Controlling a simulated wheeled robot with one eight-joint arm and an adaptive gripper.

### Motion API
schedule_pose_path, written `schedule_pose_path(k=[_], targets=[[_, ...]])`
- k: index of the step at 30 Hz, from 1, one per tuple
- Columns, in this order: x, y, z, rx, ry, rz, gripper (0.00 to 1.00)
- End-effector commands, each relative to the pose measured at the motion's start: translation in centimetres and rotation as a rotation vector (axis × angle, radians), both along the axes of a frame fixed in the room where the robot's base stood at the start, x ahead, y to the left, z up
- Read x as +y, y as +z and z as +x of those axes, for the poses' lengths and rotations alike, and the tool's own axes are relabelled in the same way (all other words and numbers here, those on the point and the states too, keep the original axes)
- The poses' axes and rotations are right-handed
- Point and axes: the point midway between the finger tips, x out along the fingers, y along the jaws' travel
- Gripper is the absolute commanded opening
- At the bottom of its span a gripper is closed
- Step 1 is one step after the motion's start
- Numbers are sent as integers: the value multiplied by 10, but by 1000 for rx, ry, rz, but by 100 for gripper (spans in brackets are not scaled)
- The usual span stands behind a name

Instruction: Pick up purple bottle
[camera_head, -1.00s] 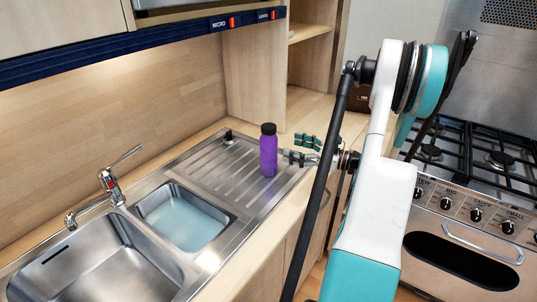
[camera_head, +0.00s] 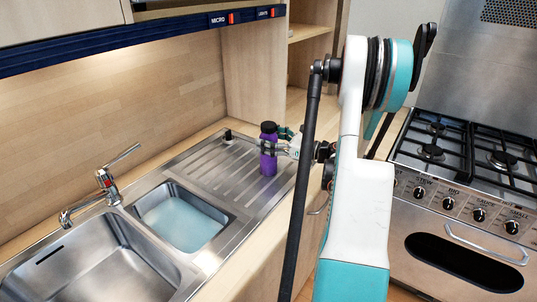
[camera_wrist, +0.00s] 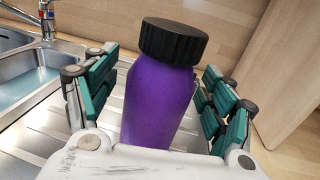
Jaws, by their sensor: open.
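The purple bottle (camera_head: 268,163) with a black cap stands upright on the ribbed metal drainboard (camera_head: 215,165) beside the sink. My gripper (camera_head: 270,145) is at the bottle's upper part, coming from the right. In the wrist view the purple bottle (camera_wrist: 160,100) stands between the green-padded fingers of my gripper (camera_wrist: 155,95), one on each side. The bottle's lower part is hidden behind the gripper's white body in the wrist view.
A sink with a small basin (camera_head: 180,222) and a tap (camera_head: 105,185) lies to the left. A wooden panel (camera_head: 252,75) rises behind the drainboard. A range cooker (camera_head: 460,205) with gas burners stands at the right. A dark plug (camera_head: 228,135) sits at the drainboard's back.

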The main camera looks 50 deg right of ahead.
Motion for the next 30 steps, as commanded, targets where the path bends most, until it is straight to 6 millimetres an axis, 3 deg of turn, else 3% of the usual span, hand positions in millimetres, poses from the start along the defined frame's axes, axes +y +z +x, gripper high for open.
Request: schedule_pose_path(k=[2, 3, 12, 13, 23, 30], targets=[[0, 0, 0, 0, 0, 0, 76], [0, 0, 0, 0, 0, 0, 71], [0, 0, -1, 0, 0, 0, 3], [0, 0, -1, 0, 0, 0, 0], [0, 4, -1, -1, -1, 0, 0], [0, 29, -1, -1, -1, 0, 0]])
